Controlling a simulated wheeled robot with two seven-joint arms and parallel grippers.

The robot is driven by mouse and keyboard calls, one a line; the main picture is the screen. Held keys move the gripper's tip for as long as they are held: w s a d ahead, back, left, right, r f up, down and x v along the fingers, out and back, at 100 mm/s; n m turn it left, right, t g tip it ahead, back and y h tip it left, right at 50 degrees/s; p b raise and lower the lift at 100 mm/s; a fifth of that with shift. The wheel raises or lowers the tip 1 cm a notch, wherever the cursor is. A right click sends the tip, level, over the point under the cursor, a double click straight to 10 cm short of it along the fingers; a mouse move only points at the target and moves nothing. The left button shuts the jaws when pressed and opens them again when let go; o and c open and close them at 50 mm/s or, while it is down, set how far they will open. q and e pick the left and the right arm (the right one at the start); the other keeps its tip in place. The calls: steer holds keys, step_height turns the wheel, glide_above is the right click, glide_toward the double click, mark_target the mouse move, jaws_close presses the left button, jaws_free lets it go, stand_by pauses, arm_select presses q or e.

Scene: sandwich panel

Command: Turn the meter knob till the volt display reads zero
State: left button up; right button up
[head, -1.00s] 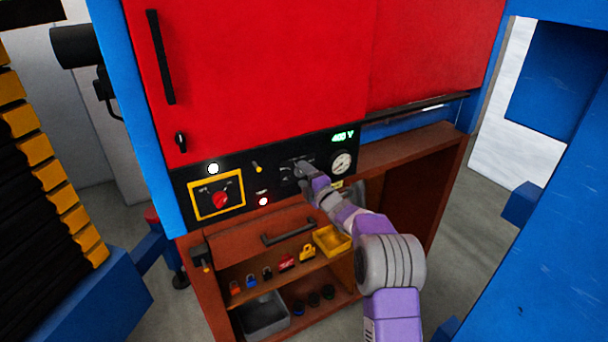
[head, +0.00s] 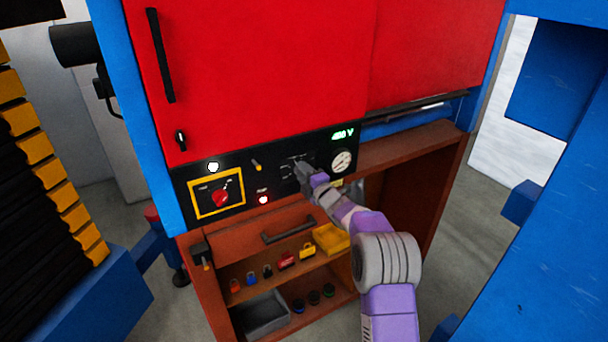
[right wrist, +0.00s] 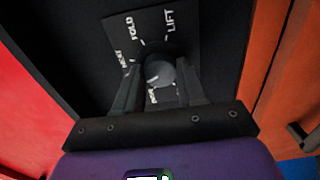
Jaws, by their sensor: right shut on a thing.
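The black panel carries a green volt display (head: 344,134), which reads a number in the four hundreds with a V; its middle digit is unclear. A round white gauge (head: 341,160) sits below it. My right gripper (head: 302,168) is at the panel, left of the gauge, shut on a dark round knob (right wrist: 160,72). In the right wrist view its fingers (right wrist: 160,85) lie on both sides of the knob. The labels around it include FOLD and LIFT; others are partly hidden. In the head view the gripper covers the knob. My left gripper is not in view.
Red doors (head: 260,70) stand above. Below, an open brown shelf holds padlocks, a yellow tray (head: 331,238) and a grey bin (head: 264,315).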

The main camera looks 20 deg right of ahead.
steer(key=shift+m, duration=0.3)
steer(key=m+b, duration=0.1)
steer(key=m, duration=0.6)
steer(key=shift+m, duration=0.7)
steer(key=o, duration=1)
steer(key=shift+o, duration=0.2)
steer(key=s+b, duration=0.1)
steer(key=s, duration=0.6)
steer(key=shift+s+d+b, duration=0.3)
